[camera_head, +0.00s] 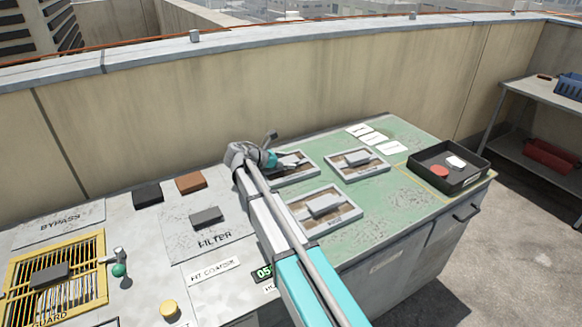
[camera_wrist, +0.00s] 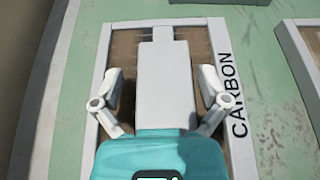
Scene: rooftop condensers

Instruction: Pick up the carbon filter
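The carbon filter (camera_wrist: 240,120) is a light-framed panel with a brown bed, a raised pale grey block (camera_wrist: 163,80) along its middle and the label CARBON on its right rim. In the head view it is the back-left panel (camera_head: 307,168) on the green mat, partly hidden by my arm. My gripper (camera_wrist: 160,73) is over it, with one finger on each side of the grey block. The fingers are apart, with gaps to the block. In the head view my gripper (camera_head: 268,156) is partly hidden by the wrist.
Two similar panels lie close by, one at right (camera_head: 357,163) and one in front (camera_head: 324,208). A black tray (camera_head: 452,182) stands at the mat's right end. The FILTER plate (camera_head: 190,243), yellow guard grille (camera_head: 95,262) and small blocks lie left. A wall runs behind.

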